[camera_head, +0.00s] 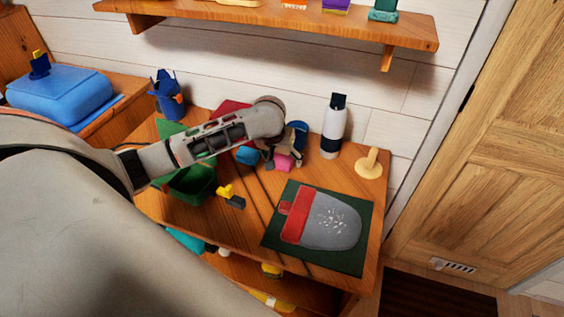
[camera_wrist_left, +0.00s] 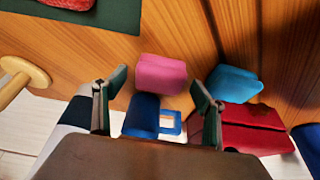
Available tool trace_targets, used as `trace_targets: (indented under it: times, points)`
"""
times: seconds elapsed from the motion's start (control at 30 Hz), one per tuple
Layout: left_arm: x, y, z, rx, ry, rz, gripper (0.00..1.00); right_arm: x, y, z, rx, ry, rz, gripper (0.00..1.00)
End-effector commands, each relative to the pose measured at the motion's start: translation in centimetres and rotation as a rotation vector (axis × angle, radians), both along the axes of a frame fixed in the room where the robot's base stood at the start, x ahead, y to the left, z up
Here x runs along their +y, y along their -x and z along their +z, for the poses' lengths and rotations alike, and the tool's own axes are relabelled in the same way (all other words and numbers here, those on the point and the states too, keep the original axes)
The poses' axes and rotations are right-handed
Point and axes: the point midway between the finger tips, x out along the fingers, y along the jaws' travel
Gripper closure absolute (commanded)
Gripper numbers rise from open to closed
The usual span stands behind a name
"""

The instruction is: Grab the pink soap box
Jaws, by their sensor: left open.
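The pink soap box (camera_head: 284,164) is on the wooden desk, partly hidden by my left gripper in the head view. In the left wrist view the pink soap box (camera_wrist_left: 160,72) shows in full between and just beyond the fingertips. My left gripper (camera_head: 283,154) reaches in from the left, right at the box. In the left wrist view its fingers (camera_wrist_left: 160,88) are spread apart with nothing held. I cannot tell whether a finger touches the box. My right gripper is not in view.
Close by are a blue mug (camera_wrist_left: 142,116), a light-blue box (camera_wrist_left: 234,83) and a red object (camera_wrist_left: 250,130). A white bottle (camera_head: 333,127) and a cream wooden stand (camera_head: 370,164) are to the right. A mitten lies on a dark green mat (camera_head: 274,238). A shelf (camera_head: 300,25) hangs above.

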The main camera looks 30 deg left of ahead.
Motion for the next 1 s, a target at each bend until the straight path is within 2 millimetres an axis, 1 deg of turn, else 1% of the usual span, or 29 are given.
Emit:
trace_targets:
  times: [0.1,0.37,0.4,0.47,0.5,0.53,0.87,1.0]
  points:
    - [0.07,-0.4,-0.85,-0.001,0.0,0.001,0.29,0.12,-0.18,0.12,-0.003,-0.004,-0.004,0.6]
    - [0.08,-0.5,-0.99,-0.002,0.0,0.0,0.29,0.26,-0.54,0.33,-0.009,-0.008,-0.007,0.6]
    - [0.08,-0.5,-0.98,-0.002,0.0,0.0,0.4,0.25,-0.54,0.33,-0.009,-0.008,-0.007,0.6]
    - [0.09,-0.49,-0.98,-0.002,0.0,0.0,0.55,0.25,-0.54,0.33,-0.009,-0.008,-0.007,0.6]
    - [0.09,-0.49,-0.98,-0.002,0.0,0.0,0.66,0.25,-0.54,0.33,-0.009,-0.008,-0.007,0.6]
    - [0.08,-0.49,-0.99,-0.002,0.0,0.0,0.72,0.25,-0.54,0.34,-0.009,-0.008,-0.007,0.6]
    - [0.09,-0.51,-0.87,-0.003,0.0,0.0,0.72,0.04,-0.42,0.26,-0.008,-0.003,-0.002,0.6]
    - [0.1,-0.57,-0.23,-0.004,0.0,0.001,0.72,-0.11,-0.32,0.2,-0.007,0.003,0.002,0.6]
